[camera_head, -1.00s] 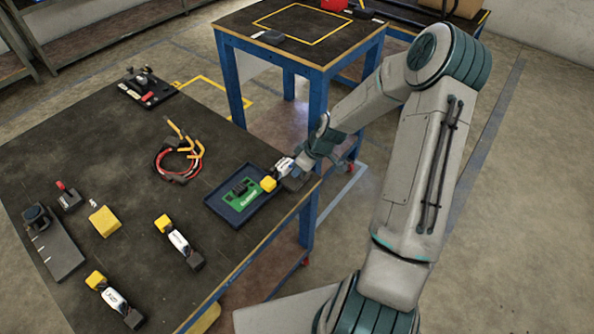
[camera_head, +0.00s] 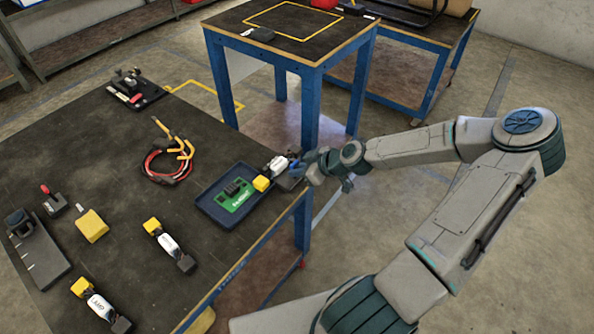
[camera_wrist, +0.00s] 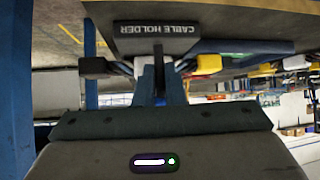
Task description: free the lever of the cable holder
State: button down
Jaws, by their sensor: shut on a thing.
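The cable holder (camera_head: 287,182) is a dark block at the table's right edge, beside the blue tray. In the wrist view its label plate (camera_wrist: 157,30) reads "CABLE HOLDER" upside down. A white cable connector with a yellow end (camera_head: 262,183) lies at the holder and reaches over the tray's edge. It also shows in the wrist view, with its yellow end (camera_wrist: 208,64) at right. My gripper (camera_wrist: 158,80) is at the holder's front, shut on a narrow dark piece, apparently the lever (camera_wrist: 158,66). The fingers hide most of it. In the head view my gripper (camera_head: 299,168) is small.
The blue tray (camera_head: 208,212) with a green circuit board (camera_head: 232,201) is left of the holder. Two more white-and-yellow connectors (camera_head: 168,244) (camera_head: 101,305) and a yellow block (camera_head: 92,226) lie on the table. A red cable loop (camera_head: 150,165) lies farther back. A blue-framed table (camera_head: 292,55) stands behind.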

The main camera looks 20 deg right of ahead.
dwell(0.5)
jog(key=c, duration=1.5)
grip_release()
jog(key=p+v, duration=0.1)
jog(key=v, duration=1.3)
jog(key=shift+f+p, duration=0.2)
jog(key=shift+p, duration=0.15)
